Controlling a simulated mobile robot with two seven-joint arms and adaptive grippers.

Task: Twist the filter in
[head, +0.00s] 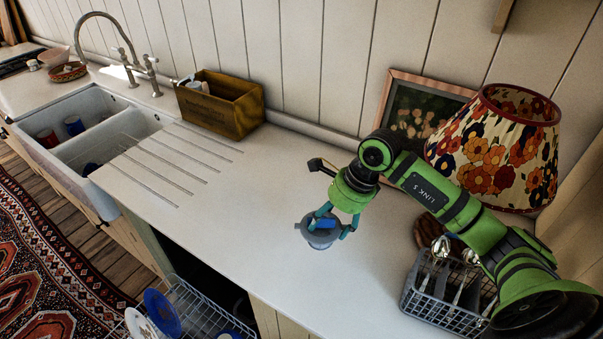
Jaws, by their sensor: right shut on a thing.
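My right gripper (334,222) reaches in from the right over the front part of the white counter. Its two teal fingers point down and are shut on a small blue thing, which looks like the filter (325,225). The filter sits at the top of a round grey part (320,239) between and below the fingers. The gripper hides some of both, so I cannot tell whether the filter is seated in the grey part or how it is turned. My left gripper is not in view.
A grey cutlery basket (420,301) and a floral lamp (497,150) stand at the right. A wooden box (221,107) stands against the wall, left of the arm. A double sink (87,122) is at the left, and an open dishwasher rack (200,310) is below. The middle counter (245,190) is clear.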

